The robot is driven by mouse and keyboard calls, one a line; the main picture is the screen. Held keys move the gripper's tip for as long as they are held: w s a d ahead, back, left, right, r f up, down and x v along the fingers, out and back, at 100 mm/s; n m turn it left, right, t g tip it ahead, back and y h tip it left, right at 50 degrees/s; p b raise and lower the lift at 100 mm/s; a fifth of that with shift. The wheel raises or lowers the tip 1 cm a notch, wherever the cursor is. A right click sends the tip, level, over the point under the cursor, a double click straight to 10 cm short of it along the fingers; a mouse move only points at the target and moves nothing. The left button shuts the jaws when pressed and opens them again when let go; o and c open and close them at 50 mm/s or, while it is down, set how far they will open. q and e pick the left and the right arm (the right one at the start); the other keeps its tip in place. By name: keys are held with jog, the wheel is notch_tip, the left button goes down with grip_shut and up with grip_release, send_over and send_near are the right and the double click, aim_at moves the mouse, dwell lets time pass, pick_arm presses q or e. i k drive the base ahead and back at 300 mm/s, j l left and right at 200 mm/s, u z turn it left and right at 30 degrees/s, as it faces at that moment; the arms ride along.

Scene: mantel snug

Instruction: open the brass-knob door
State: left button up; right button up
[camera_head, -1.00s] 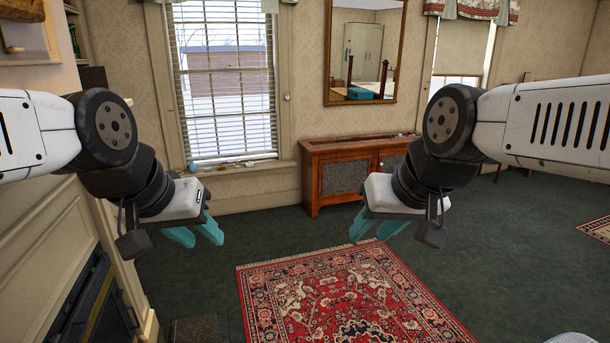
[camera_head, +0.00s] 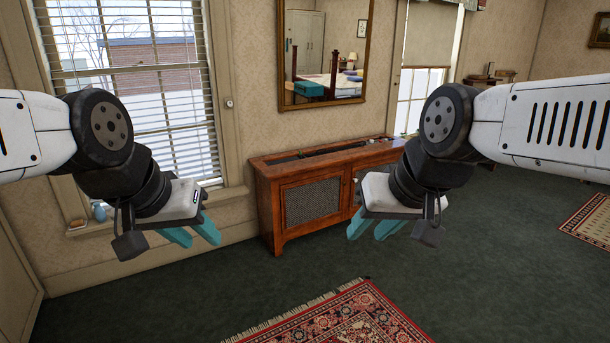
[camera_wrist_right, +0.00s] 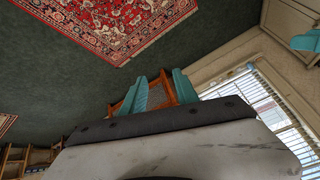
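I see no door with a brass knob directly in the head view. A pale panelled double door, of a wardrobe or cupboard, shows only as a reflection in the wall mirror (camera_head: 325,55); no knob can be made out. My left gripper (camera_head: 200,240) is open and empty, in front of the window wall. My right gripper (camera_head: 366,235) is open and empty, in front of the wooden cabinet (camera_head: 268,210) with mesh panels. In the right wrist view the teal fingers (camera_wrist_right: 162,90) stand apart with nothing held between them.
A window (camera_head: 140,90) with blinds is at left, its sill (camera_head: 130,218) holding small items. A patterned red rug (camera_head: 350,318) lies in front, and another rug (camera_head: 590,222) at right. Green carpet (camera_head: 490,260) is open around them. A second window (camera_head: 415,95) is behind.

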aim_at(308, 201)
jog(key=i+z, duration=0.5)
jog(key=i, duration=1.8)
jog(key=i+u, duration=0.25)
jog(key=i, duration=0.25)
jog(key=i+l+u, duration=0.25)
jog(key=i, duration=0.25)
jog(key=i+l+u, duration=0.25)
jog(key=i, duration=0.25)
jog(key=i+j, duration=0.15)
jog(key=i, duration=0.15)
